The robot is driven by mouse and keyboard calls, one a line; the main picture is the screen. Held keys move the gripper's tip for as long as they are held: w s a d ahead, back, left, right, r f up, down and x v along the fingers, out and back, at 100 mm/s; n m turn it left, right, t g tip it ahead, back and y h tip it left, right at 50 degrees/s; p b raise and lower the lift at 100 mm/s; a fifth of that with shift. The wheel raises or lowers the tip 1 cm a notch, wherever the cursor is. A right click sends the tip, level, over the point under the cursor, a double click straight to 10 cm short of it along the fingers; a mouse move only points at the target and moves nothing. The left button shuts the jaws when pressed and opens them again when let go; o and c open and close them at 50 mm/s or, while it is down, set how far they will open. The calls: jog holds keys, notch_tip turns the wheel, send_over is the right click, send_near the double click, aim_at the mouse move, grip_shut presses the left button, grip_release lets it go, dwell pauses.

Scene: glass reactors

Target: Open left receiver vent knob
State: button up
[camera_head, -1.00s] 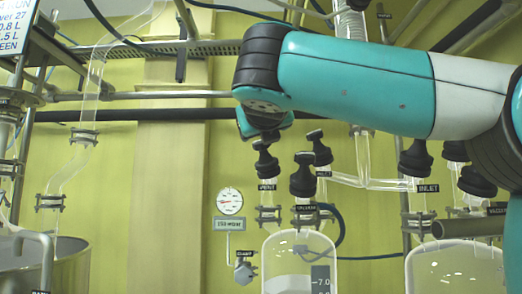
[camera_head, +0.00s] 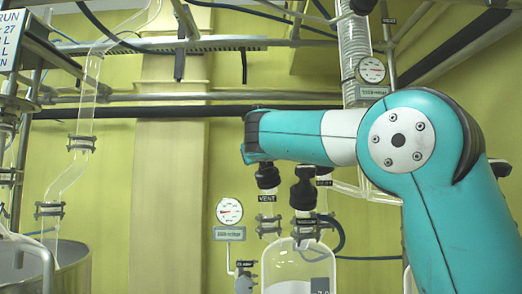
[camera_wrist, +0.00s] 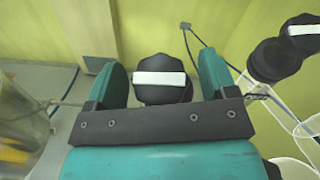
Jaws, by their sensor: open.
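The vent knob (camera_head: 267,176) is black, on the glass neck labelled VENT at the upper left of the left receiver (camera_head: 292,262). In the wrist view the knob (camera_wrist: 160,68) has a white bar lying crosswise on top. My gripper (camera_wrist: 160,82) is open, with one teal finger on each side of the knob and a gap visible at both sides. In the head view the end of my arm is just above the vent knob, and the fingertips cannot be made out there.
Another black knob (camera_head: 304,188) stands close to the right of the vent knob, with a further one behind it. A round gauge (camera_head: 229,211) hangs on the wall to the left. Pipes cross the wall behind. Open space lies left of the knob.

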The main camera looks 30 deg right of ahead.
jog(key=shift+c, duration=0.2)
jog(key=c, duration=0.9)
jog(key=shift+f+n+y, duration=0.1)
jog(key=shift+n+y, duration=0.3)
jog(key=shift+y, duration=0.1)
